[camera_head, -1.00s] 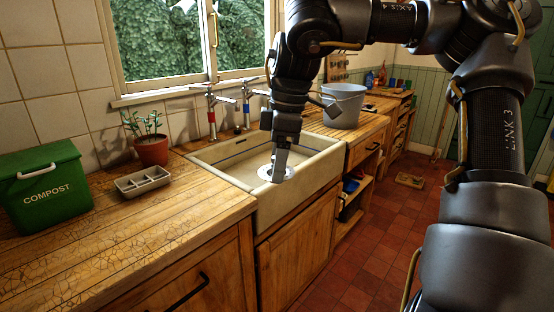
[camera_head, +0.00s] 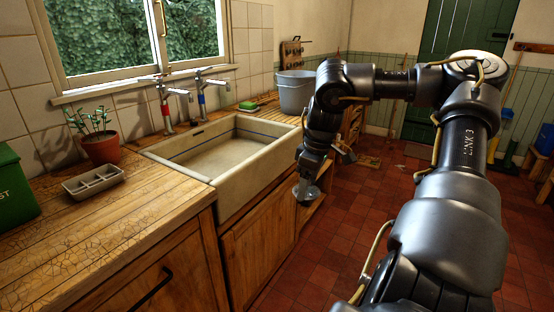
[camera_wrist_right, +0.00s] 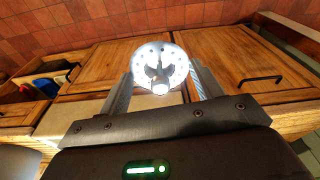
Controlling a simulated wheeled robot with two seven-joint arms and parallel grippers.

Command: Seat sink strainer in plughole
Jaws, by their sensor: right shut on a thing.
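My right gripper (camera_head: 306,188) is shut on the sink strainer, a round bright metal disc with small holes and a central knob. The strainer (camera_wrist_right: 160,62) sits between the two fingers in the right wrist view; in the head view it shows as a small grey disc (camera_head: 305,194) at the fingertips. The gripper is outside the sink, to the right of its front wall and above the floor. The pale ceramic sink (camera_head: 245,183) is set in the wooden worktop. Its basin looks empty, and I cannot make out the plughole. My left gripper is not in view.
Two taps (camera_head: 163,105) stand behind the sink. A grey bucket (camera_head: 296,95) stands on the worktop beyond it. A potted plant (camera_head: 101,147), a sectioned tray (camera_head: 93,182) and a green bin (camera_head: 15,190) are at left. Wooden cabinet doors (camera_head: 262,240) are below the sink.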

